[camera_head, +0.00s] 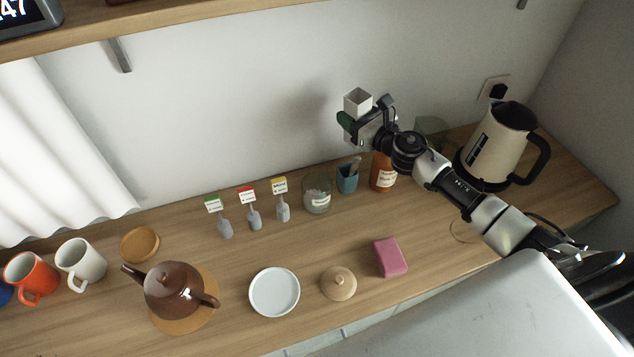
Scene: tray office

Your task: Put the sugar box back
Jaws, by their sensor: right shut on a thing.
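A small white square box (357,103), which I take to be the sugar box, is held high above the back of the counter, against the wall. My right gripper (364,116) is shut on it, with its arm reaching in from the lower right. The fingers and wrist hide the lower part of the box. Its label cannot be read. My left gripper is not in view.
On the wooden counter (440,262), a glass jar (317,195), a blue cup (347,180) and an orange bottle (382,174) stand below the gripper. A kettle (497,145) is right. A teapot (172,290), white plate (274,291) and pink block (390,257) are in front. A shelf (200,22) runs above.

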